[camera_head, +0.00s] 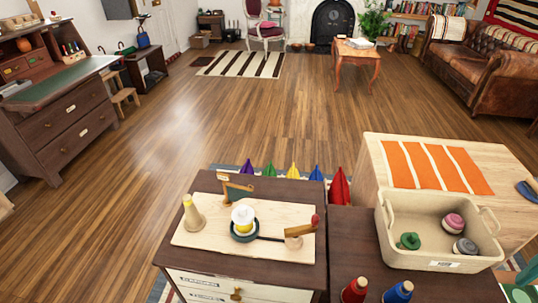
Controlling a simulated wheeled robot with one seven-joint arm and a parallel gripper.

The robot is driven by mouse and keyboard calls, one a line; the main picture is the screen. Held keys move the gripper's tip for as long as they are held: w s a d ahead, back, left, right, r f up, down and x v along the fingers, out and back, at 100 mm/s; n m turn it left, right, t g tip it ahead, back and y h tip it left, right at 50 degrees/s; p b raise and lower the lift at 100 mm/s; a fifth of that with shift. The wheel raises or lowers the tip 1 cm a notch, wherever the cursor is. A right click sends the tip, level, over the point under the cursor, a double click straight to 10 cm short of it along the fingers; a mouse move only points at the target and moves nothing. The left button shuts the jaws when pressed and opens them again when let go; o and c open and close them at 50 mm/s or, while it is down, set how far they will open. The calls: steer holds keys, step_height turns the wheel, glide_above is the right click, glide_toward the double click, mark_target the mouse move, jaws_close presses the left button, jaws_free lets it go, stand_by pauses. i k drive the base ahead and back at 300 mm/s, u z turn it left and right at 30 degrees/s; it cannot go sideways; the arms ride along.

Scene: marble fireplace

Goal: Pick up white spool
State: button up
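A small white spool-like piece (242,213) sits on top of a yellow piece (244,228) at the middle of a pale wooden board (208,238). Under them is a dark blue-grey round base (235,235). I cannot tell whether the white and yellow parts are one object. A cream cone with a yellow tip (193,214) stands upright at the board's left, apart from the white piece. My gripper is not in this view, and nothing shows touching the white piece.
The board lies on a dark cabinet (180,248). A wooden bracket (236,187) stands behind the white piece; a red-knobbed wooden crank (300,231) is to its right. A beige bin (430,248) holds green, pink and grey spools. Red (354,290) and blue (398,292) spools stand nearer. Floor at left is open.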

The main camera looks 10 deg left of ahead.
mark_target(243, 215)
steer(key=z, duration=0.8)
steer(key=k, duration=1.2)
steer(key=u, duration=0.95)
steer(key=i, duration=1)
